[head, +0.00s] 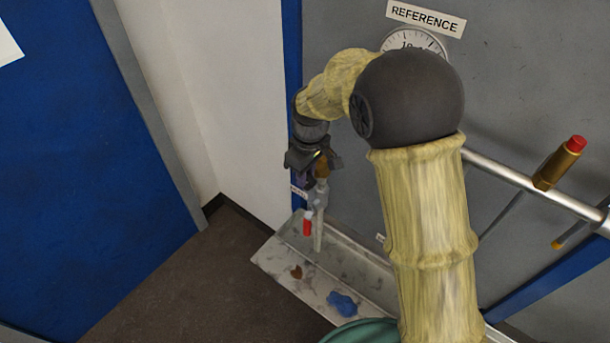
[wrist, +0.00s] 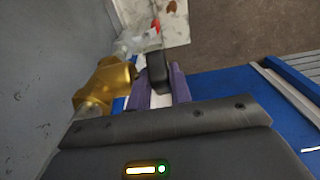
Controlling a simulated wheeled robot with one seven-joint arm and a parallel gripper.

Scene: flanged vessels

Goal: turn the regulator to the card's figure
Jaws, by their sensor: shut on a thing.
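In the wrist view a brass regulator body (wrist: 108,82) is on a pipe beside the grey panel. A dark knob (wrist: 156,74) at its right lies between the purple fingers of my gripper (wrist: 158,88), which is shut on it. In the head view my gripper (head: 310,170) is low at the panel's left edge, with a bit of the brass body (head: 322,168) showing beside it. A white paper (head: 8,45) is cut off at the upper left; no figure on it is visible. A dial gauge (head: 412,39) under a "REFERENCE" label (head: 426,18) is partly hidden behind my arm.
A grey tray (head: 283,268) with a blue rag (head: 342,303) lies below. A red-handled tap (head: 307,225) hangs under my gripper. A pipe with a red-capped brass fitting (head: 558,163) runs at right. Floor at left is clear.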

